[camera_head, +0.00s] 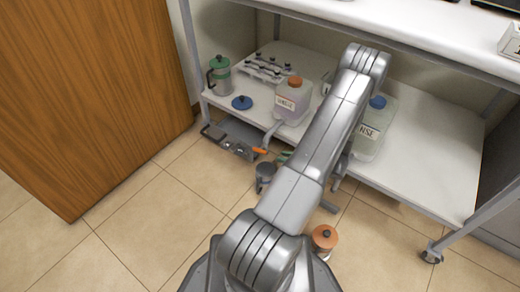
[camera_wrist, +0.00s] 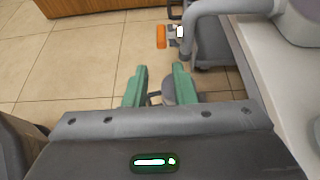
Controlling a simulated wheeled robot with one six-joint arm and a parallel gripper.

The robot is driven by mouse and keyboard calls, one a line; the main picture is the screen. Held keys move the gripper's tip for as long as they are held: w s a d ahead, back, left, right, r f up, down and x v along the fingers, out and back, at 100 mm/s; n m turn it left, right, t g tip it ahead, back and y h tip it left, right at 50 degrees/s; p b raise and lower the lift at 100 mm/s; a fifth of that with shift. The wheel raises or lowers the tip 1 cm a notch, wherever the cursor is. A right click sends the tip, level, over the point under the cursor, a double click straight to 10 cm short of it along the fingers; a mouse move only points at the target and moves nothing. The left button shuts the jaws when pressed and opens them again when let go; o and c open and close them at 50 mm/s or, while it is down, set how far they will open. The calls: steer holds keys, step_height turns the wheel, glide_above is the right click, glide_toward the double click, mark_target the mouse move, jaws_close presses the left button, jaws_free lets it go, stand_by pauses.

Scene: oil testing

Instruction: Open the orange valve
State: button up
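The orange valve handle (camera_head: 260,150) is a small orange lever on a grey metal fitting beside the lower shelf, low near the floor. In the wrist view the orange handle (camera_wrist: 161,36) appears upright in the picture, beyond my fingertips and roughly in line with the gap between them. My gripper (camera_wrist: 159,75) has two green fingers spread apart with nothing held between them. In the head view only a bit of green finger (camera_head: 284,157) shows beside the shelf edge. My arm hides most of the gripper there.
A grey curved pipe (camera_wrist: 205,22) stands right of the handle. The white shelf (camera_head: 425,165) holds an orange-capped jug (camera_head: 292,103), a blue-capped jug (camera_head: 369,139), a green-lidded pot (camera_head: 220,76) and a blue lid (camera_head: 242,103). A wooden panel (camera_head: 85,90) stands left; tiled floor (camera_head: 130,220) is clear.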

mark_target(262, 151)
steer(key=b+x, duration=0.1)
steer(key=x, duration=0.3)
steer(key=b+x, duration=0.1)
steer(key=x, duration=0.3)
steer(key=r+b+x, duration=0.1)
steer(key=x, duration=0.4)
steer(key=shift+w+a+b, duration=0.1)
steer(key=shift+w+b, duration=0.15)
steer(key=shift+b, duration=0.05)
steer(key=shift+r, duration=0.1)
jaws_close()
